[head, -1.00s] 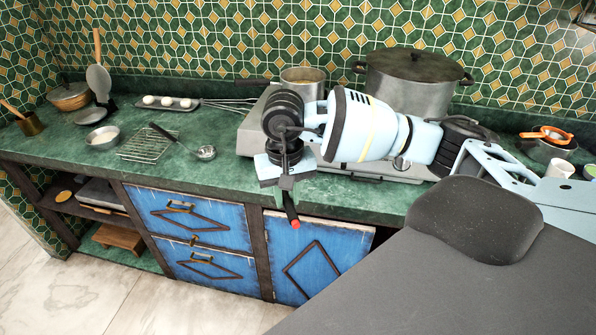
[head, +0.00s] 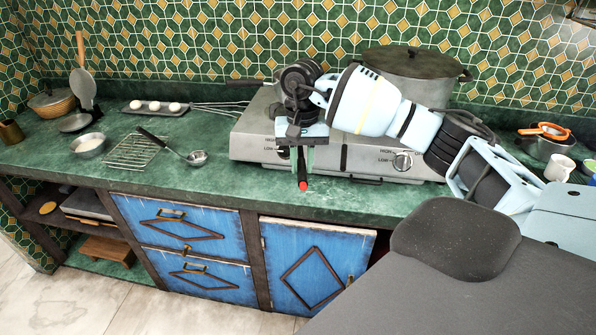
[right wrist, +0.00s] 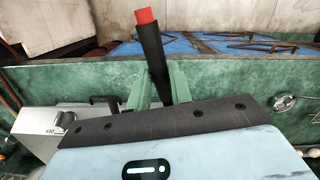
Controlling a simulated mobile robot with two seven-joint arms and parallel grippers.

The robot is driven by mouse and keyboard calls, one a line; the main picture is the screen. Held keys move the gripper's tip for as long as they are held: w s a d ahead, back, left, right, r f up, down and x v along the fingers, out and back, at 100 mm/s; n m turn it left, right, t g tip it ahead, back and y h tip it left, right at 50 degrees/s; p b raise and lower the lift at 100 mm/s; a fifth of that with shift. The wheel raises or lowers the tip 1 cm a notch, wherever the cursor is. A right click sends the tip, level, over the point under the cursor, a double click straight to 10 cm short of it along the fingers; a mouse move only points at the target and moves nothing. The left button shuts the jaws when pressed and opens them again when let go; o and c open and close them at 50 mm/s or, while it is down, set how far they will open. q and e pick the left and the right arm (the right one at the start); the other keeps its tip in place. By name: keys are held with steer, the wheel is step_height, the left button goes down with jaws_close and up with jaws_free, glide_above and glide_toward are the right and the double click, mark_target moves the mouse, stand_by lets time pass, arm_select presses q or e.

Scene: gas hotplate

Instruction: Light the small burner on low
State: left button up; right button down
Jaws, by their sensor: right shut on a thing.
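My right gripper (head: 301,152) is shut on a black stick lighter with a red tip (head: 303,186). The lighter points down and toward the front, in front of the hotplate's left half. In the right wrist view, the lighter (right wrist: 153,55) stands between the two green fingers (right wrist: 160,92). The grey gas hotplate (head: 255,135) is on the counter behind the gripper. Its right knob (head: 402,161) shows between HIGH and LOW marks. The left knob is mostly hidden by the gripper. The burners are hidden by my arm and the cookware. My left gripper is out of view.
A large lidded pot (head: 420,75) stands at the right rear. A pan handle (head: 247,83) sticks out left at the rear. A ladle (head: 196,157), wire rack (head: 137,150) and bowl (head: 88,145) lie on the left counter. The counter front (head: 240,193) is mostly clear.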

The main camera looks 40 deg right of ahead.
steer(key=w+d+b, duration=0.1)
steer(key=w+d, duration=0.1)
steer(key=w, duration=0.1)
steer(key=w+d+b, duration=0.2)
steer(key=w, duration=0.1)
steer(key=w+d+f+b, duration=0.1)
steer(key=w+d+b, duration=0.1)
steer(key=w, duration=0.1)
steer(key=shift+d, duration=0.4)
steer(key=shift+w+d+r+b, duration=0.1)
steer(key=shift+w+d+b, duration=0.35)
steer(key=shift+b, duration=0.1)
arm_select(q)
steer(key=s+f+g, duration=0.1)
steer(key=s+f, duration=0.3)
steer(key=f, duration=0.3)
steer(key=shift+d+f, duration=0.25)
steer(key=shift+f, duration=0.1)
arm_select(e)
steer(key=shift+w+d+r, duration=0.1)
steer(key=shift+w, duration=0.05)
steer(key=shift+w+d, duration=0.1)
steer(key=shift+w, duration=0.05)
arm_select(q)
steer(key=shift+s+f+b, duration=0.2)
steer(key=shift+b, duration=0.1)
arm_select(e)
steer(key=shift+w+d, duration=0.2)
steer(key=shift+w, duration=0.05)
